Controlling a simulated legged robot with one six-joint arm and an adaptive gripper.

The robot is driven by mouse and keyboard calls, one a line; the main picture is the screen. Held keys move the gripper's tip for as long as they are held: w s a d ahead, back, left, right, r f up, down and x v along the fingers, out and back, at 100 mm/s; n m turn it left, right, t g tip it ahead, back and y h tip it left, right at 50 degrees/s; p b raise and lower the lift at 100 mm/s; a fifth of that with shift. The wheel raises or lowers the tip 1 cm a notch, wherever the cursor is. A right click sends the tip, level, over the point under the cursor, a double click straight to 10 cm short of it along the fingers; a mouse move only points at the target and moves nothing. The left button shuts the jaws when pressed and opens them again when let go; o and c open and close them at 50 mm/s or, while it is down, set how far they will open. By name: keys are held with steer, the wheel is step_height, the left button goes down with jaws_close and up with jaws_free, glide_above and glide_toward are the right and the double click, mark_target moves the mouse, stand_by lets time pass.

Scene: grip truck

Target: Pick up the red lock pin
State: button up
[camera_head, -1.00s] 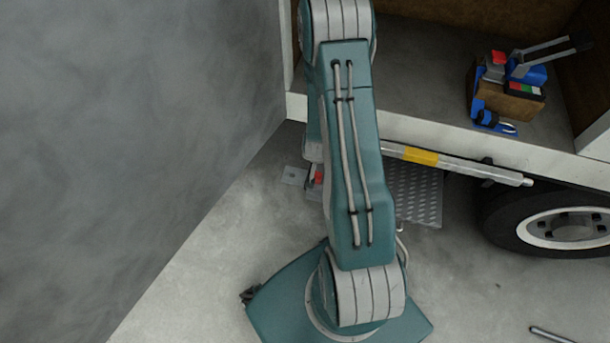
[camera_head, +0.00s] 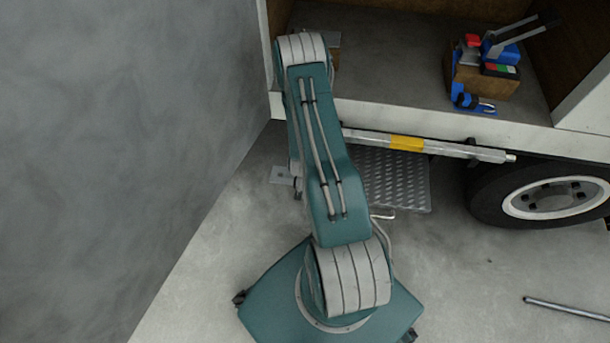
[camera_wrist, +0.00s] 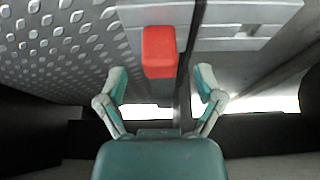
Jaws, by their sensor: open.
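The red lock pin (camera_wrist: 159,52) shows as a red block in the upper middle of the wrist view, next to the edge of the patterned metal plate. My gripper (camera_wrist: 161,78) is open in the wrist view, with one finger on each side. The red block lies ahead of and between the fingertips in the picture, and I see no finger touching it. In the head view my arm hides the pin and my gripper is not visible. A red part (camera_head: 473,41) on the device in the truck bed is a separate thing.
The patterned step plate (camera_head: 395,180) hangs under the truck's edge, below a bar with a yellow band (camera_head: 407,143). A wheel (camera_head: 545,203) is at the right. A grey wall (camera_head: 120,120) fills the left. A metal rod (camera_head: 568,309) lies on the floor.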

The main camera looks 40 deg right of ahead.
steer(key=x, duration=0.2)
steer(key=shift+w+f, duration=0.15)
steer(key=shift+f, duration=0.2)
steer(key=shift+w+d+f, duration=0.1)
steer(key=shift+d+f, duration=0.25)
steer(key=shift+d, duration=0.05)
steer(key=shift+a, duration=0.15)
jaws_close()
steer(key=shift+r, duration=0.1)
steer(key=shift+r, duration=0.55)
steer(key=r, duration=0.4)
steer(key=s+r, duration=0.1)
steer(key=shift+r, duration=0.4)
steer(key=s+a, duration=0.1)
steer(key=s, duration=1.6)
steer(key=shift+a+r, duration=0.2)
steer(key=shift+r, duration=2.55)
